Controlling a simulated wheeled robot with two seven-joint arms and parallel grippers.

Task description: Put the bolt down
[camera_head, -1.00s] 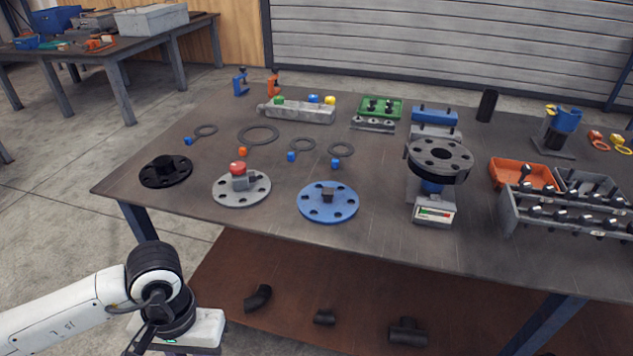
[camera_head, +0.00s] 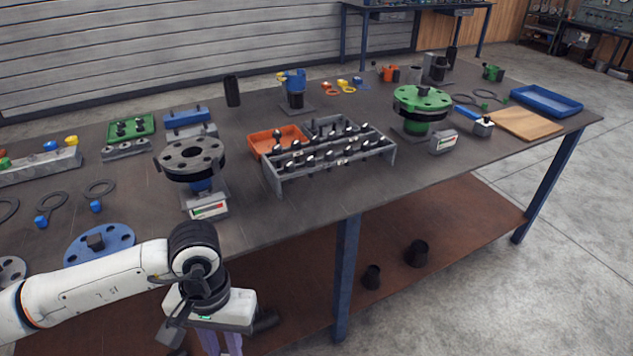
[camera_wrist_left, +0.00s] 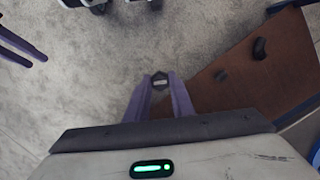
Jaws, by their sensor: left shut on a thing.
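My left gripper (camera_head: 222,345) hangs in front of the table's near edge in the head view, pointing down, with its fingertips cut off by the bottom edge. In the left wrist view its purple fingers (camera_wrist_left: 160,88) are shut on a small dark bolt (camera_wrist_left: 160,79), seen head-on between the tips. The bolt is clear of any surface, with grey floor behind it. It does not show in the head view. Two purple fingers of my right gripper (camera_wrist_left: 30,52) show at the left edge of the wrist view; their opening is unclear.
A grey bolt rack (camera_head: 330,160) with several bolts stands on the table beside an orange bin (camera_head: 264,142). A black flange on a stand (camera_head: 190,158) is left of it; a green flange (camera_head: 422,98) is to the right. Bare tabletop (camera_head: 300,205) lies before the rack.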

